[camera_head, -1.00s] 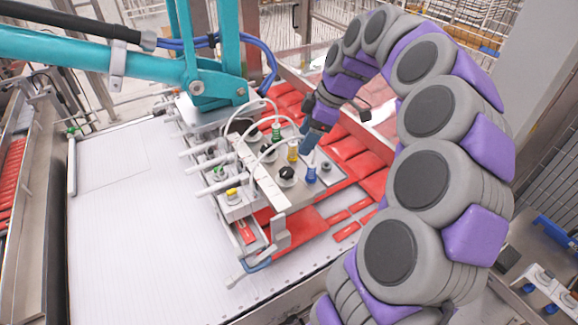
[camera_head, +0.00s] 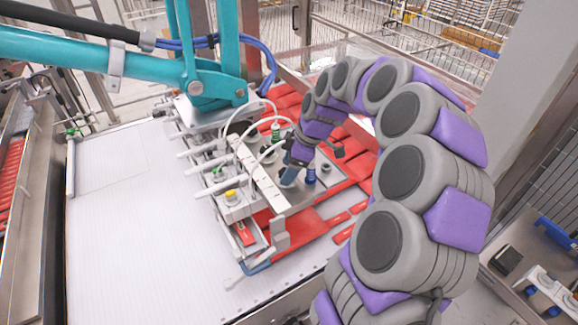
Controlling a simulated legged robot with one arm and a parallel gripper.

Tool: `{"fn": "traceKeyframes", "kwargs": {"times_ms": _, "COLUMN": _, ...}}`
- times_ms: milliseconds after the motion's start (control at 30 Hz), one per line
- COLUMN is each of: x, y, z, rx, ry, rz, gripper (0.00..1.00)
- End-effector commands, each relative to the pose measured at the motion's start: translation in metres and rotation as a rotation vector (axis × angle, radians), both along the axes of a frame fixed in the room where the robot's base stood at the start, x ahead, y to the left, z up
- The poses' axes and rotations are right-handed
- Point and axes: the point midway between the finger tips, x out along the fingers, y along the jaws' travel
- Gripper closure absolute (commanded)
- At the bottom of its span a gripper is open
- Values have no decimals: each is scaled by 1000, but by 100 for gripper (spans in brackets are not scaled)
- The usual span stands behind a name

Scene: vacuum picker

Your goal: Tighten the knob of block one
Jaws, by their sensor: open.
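The vacuum picker's grey plate (camera_head: 282,198) carries several small fittings and knobs. My gripper (camera_head: 289,180) is open and points down over the near part of this plate. It covers the spot where a black knob stood, so I cannot tell whether its fingers touch that knob. A blue fitting (camera_head: 311,176) stands just right of the fingertips. A green fitting (camera_head: 276,132) stands farther back. A yellow-topped knob (camera_head: 231,195) and a green knob (camera_head: 218,173) sit on the blocks at the left side. No label shows which block is block one.
White hoses (camera_head: 262,104) loop above the plate close to my gripper. A teal machine arm (camera_head: 130,65) stands over the picker at the back left. Red pads (camera_head: 290,235) lie around the plate. The white table (camera_head: 130,230) at the left is clear.

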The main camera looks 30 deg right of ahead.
Motion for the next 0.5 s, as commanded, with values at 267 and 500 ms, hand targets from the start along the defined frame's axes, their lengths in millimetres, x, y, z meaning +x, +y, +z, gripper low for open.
{"fn": "traceKeyframes", "kwargs": {"times_ms": 267, "x": 0, "y": 0, "z": 0, "rx": 0, "ry": 0, "rz": 0, "gripper": 52}}
{"fn": "traceKeyframes", "kwargs": {"times_ms": 500, "x": 1, "y": 0, "z": 0, "rx": 0, "ry": -1, "rz": 0, "gripper": 75}}
